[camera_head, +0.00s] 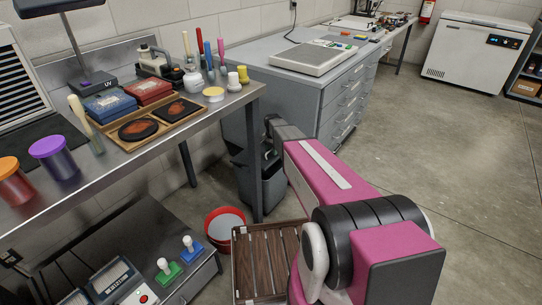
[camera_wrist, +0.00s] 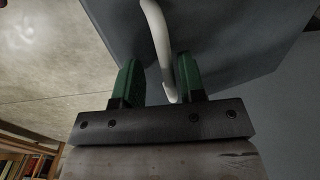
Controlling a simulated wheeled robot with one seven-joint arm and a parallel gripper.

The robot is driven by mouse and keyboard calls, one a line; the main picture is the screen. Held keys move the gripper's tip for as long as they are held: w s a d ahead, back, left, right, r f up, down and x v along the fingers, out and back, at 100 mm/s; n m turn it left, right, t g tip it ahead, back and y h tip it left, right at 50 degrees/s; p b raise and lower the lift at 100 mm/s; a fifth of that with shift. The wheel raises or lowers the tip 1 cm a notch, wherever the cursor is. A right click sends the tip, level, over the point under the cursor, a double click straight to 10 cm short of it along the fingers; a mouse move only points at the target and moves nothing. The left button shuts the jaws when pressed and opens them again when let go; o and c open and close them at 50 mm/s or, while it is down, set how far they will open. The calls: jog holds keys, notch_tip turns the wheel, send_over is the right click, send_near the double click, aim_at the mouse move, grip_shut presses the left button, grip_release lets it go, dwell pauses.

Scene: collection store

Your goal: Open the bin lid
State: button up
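The bin (camera_head: 247,180) is dark grey and stands on the floor under the right end of the steel table, partly hidden by the table leg and my arm. Its lid is hard to make out in the head view. In the wrist view my gripper (camera_wrist: 160,80) is open, with two green fingers apart. A white curved bar (camera_wrist: 160,40) runs down into the gap between them, closer to the right finger; I cannot tell whether it touches. Behind it is a plain blue-grey surface (camera_wrist: 235,50), which I cannot identify for certain.
The steel table (camera_head: 190,128) holds jars, tools and a wooden tray. A red bucket (camera_head: 225,224) and a slatted wooden crate (camera_head: 265,262) stand on the floor close to my arm. A grey drawer cabinet (camera_head: 340,105) stands behind the bin. The floor at right is clear.

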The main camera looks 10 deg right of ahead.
jog(key=shift+s+d+f+t+y, duration=0.2)
jog(key=shift+f+t+y, duration=0.05)
jog(key=shift+f, duration=0.4)
jog(key=shift+s+d+f+t+y, duration=0.2)
jog(key=shift+f+t+y, duration=0.05)
jog(key=shift+f, duration=0.4)
jog(key=shift+s+d, duration=0.1)
